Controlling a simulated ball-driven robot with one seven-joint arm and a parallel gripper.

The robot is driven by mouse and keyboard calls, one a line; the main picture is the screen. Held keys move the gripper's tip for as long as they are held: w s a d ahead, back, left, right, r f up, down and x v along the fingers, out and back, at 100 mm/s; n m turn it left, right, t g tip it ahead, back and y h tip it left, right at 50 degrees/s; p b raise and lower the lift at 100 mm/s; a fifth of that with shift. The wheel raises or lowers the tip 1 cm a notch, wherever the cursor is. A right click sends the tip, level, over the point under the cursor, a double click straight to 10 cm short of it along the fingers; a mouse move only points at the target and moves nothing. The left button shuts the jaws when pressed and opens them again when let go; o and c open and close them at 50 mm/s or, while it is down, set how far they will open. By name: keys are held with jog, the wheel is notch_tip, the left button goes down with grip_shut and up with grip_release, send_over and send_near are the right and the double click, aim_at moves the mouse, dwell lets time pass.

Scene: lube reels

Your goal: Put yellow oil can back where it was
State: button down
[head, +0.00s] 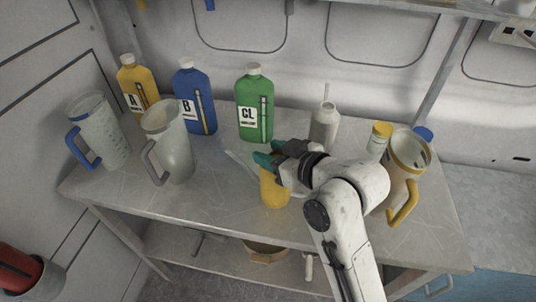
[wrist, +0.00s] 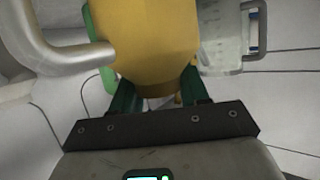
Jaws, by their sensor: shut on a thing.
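The yellow oil can (head: 273,190) is at the front middle of the workbench in the head view, with a thin pale spout beside it pointing up and left. My gripper (head: 268,160) has its teal fingers closed around the upper part of the can. In the wrist view the yellow can (wrist: 155,40) fills the upper middle, between the green fingers of my gripper (wrist: 157,92). My gripper hides part of the can. I cannot tell whether the can's base touches the bench top.
On the bench (head: 225,215) stand a yellow bottle (head: 140,85), blue bottle (head: 200,110), green bottle (head: 254,115), blue-handled jug (head: 97,130), grey-handled jug (head: 168,145), pale oil can (head: 324,125) and yellow-handled jug (head: 405,165). A small yellow-capped bottle (head: 379,138) stands near that jug. The front left bench top is clear.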

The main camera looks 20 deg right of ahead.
jog(key=shift+s+r, duration=0.1)
jog(key=shift+r, duration=0.05)
jog(key=shift+f, duration=0.2)
jog(key=c, duration=0.6)
grip_release()
jog(key=shift+o, duration=0.2)
jog(key=shift+r, duration=0.1)
